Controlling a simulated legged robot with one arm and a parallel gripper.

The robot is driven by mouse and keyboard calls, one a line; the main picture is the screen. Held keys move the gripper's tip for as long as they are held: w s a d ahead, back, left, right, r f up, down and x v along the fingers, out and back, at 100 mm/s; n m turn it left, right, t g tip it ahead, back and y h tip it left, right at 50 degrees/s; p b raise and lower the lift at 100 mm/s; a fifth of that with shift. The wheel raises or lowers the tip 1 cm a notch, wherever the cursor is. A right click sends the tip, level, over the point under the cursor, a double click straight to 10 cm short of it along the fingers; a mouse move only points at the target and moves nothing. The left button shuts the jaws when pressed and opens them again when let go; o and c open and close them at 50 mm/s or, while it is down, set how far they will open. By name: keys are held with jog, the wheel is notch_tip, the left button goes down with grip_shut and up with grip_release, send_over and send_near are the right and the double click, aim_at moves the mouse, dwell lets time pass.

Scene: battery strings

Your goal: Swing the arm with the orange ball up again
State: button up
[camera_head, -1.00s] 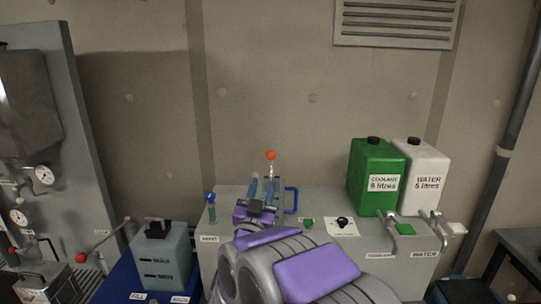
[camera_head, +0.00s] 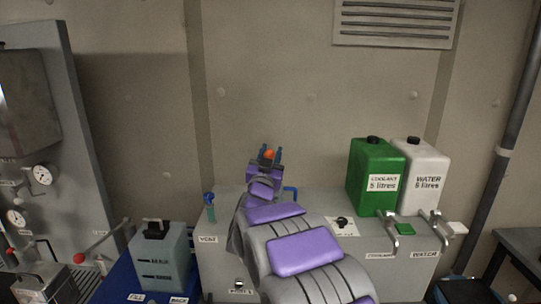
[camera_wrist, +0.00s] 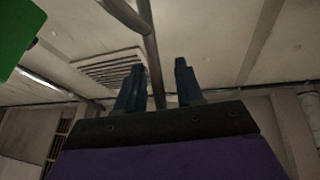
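The orange ball (camera_head: 269,154) shows above the bench in the head view, seen between the two blue fingers of my gripper (camera_head: 270,152). The rod beneath the ball is hidden behind my gripper. In the wrist view, the fingers of my gripper (camera_wrist: 158,85) stand apart, so it is open. The ball does not show there, and I cannot tell whether the fingers touch it. A dark rod or pipe passes between the fingers in that view; I cannot tell what it belongs to.
A grey bench (camera_head: 222,252) stands below my arm. On its right are a green coolant canister (camera_head: 372,165) and a white water canister (camera_head: 424,160). A blue handle (camera_head: 290,193) is close to my wrist. A grey-blue container (camera_head: 160,258) stands at left.

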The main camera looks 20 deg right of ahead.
jog(key=shift+c, duration=0.3)
grip_shut()
dwell(0.4)
